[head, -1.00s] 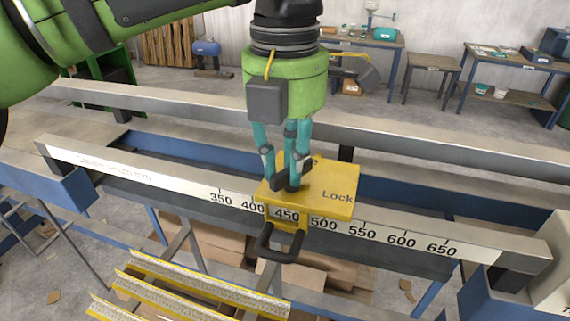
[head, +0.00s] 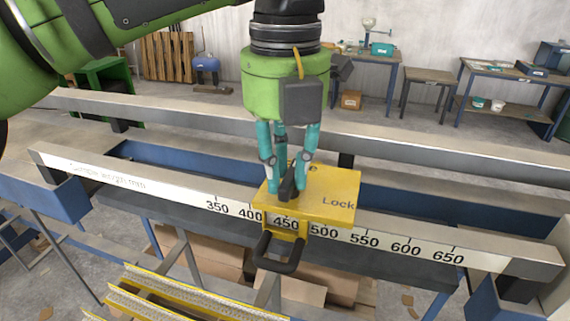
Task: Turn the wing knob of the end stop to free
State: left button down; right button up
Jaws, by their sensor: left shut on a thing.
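The end stop (head: 335,196) is a yellow block sitting on the scale rail near the 450 mark. The word "Lock" is printed on the right of its top. A dark wing knob (head: 287,190) stands on its top, partly hidden by my fingers. My left gripper (head: 288,186) points down from above and is shut on the wing knob. A black handle (head: 278,256) sticks out from the front of the end stop. My right gripper is not in view.
The scale rail (head: 190,193) runs across the view with marks from 350 to 650. A second rail (head: 420,142) runs behind it. Yellow-edged steps (head: 165,303) and cardboard (head: 300,288) lie below in front. Tables (head: 515,85) stand at the back.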

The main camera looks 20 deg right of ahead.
aim_at(286, 175)
pick_arm(q)
jog(key=shift+f, duration=0.1)
jog(key=c, duration=1.1)
grip_release()
jog(key=shift+r, duration=3.8)
